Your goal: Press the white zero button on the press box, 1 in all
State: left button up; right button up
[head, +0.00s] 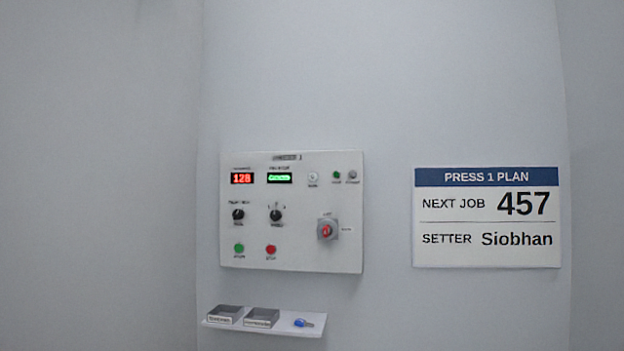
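The press box (310,258) is a pale panel on the grey wall, slightly left of the middle of the head view. A small white button (313,177) sits in its top row, right of the green display; its label is too small to read for certain. A red display (242,178) seems to read 128. A green display (279,178) is lit, its text blurred. Neither of my grippers is in view, and nothing covers the box.
The box also carries two black knobs (238,215), a green button (239,248), a red button (271,250) and a red switch (326,231). Below, a shelf (290,330) holds two dark trays (262,317) and a blue key-like item (302,323). A sign (487,217) reads "NEXT JOB 457".

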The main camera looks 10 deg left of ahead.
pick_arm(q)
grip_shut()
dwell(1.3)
